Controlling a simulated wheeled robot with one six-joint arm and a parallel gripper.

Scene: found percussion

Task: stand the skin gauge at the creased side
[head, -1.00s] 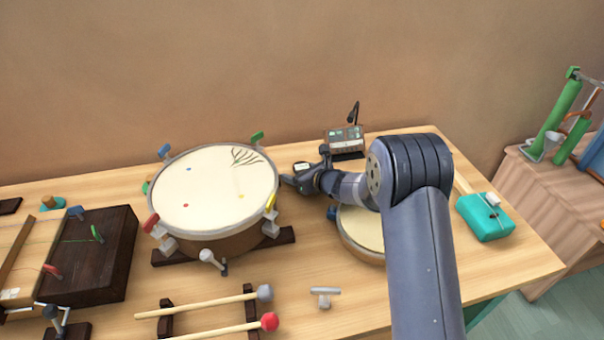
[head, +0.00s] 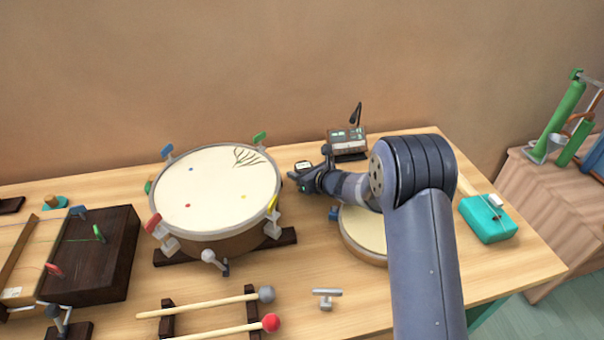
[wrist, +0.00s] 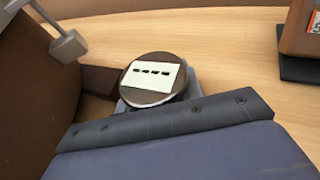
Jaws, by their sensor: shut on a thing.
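The large drum (head: 210,190) stands on the table with a pale skin. Dark branching crease lines (head: 255,158) mark its back right part, and blue, red and yellow dots mark other parts. The skin gauge (wrist: 145,98), round and dark-topped with a pale label, shows in the wrist view just beyond the dark finger edge. In the head view the gauge (head: 304,165) is small and partly hidden by my gripper. My gripper (head: 297,178) is shut on the gauge, right of the drum's rim. The gauge is off the skin; whether its base touches the table is unclear.
A small box device (head: 346,141) stands behind my gripper. A smaller drum (head: 360,228) lies partly under my arm. Mallets (head: 215,304), a T-shaped key (head: 326,297) and a teal box (head: 488,218) are nearby. Coloured clamps (head: 272,205) line the drum's rim.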

